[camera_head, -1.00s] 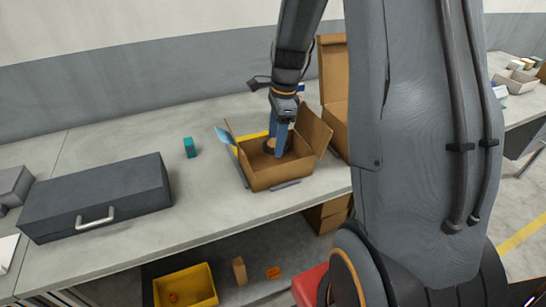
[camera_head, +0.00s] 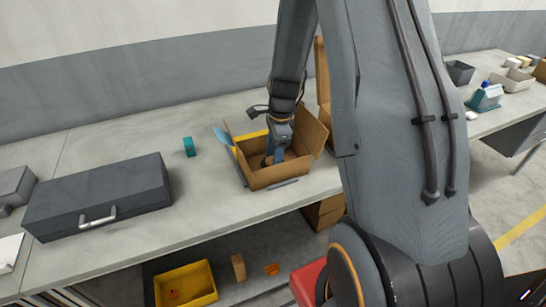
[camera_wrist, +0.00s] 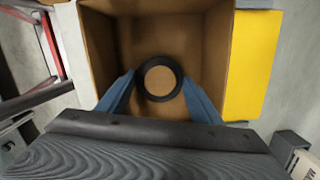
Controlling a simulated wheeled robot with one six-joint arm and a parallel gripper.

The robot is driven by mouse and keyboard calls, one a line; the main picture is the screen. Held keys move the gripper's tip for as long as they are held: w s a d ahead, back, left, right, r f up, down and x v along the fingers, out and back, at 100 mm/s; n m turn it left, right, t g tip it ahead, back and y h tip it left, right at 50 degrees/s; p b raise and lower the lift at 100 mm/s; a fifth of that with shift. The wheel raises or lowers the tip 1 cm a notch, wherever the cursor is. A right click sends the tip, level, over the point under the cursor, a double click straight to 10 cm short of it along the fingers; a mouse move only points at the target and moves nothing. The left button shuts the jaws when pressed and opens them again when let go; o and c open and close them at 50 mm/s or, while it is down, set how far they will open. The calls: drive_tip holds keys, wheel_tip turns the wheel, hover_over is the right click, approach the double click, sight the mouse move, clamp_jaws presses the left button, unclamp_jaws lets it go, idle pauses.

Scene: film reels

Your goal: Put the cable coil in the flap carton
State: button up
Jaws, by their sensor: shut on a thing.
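The flap carton (camera_head: 282,178) stands open on the workbench, with brown flaps spread and a yellow flap or panel on one side. Its inner wall (camera_wrist: 213,45) surrounds the coil in the wrist view. The cable coil is a black ring (camera_wrist: 159,98) lying flat between my blue fingers, inside the carton's outline. My gripper (camera_wrist: 159,79) is shut on the coil, with a finger at each side of it. In the head view my gripper (camera_head: 273,159) reaches down into the carton. Whether the coil touches the carton floor is hard to tell.
A dark grey case (camera_head: 100,195) lies to the left on the bench, and a small teal block (camera_head: 189,147) stands between it and the carton. A taller brown box (camera_head: 322,85) is behind right. A yellow bin (camera_head: 186,286) sits below.

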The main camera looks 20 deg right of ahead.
drive_tip(key=o, duration=1.1)
drive_tip(key=shift+f, duration=0.1)
wheel_tip(320, 180, up, 12)
drive_tip(key=d+b, duration=0.1)
drive_tip(key=b, duration=0.2)
drive_tip(key=shift+s+d, duration=0.15)
drive_tip(key=shift+d, duration=0.05)
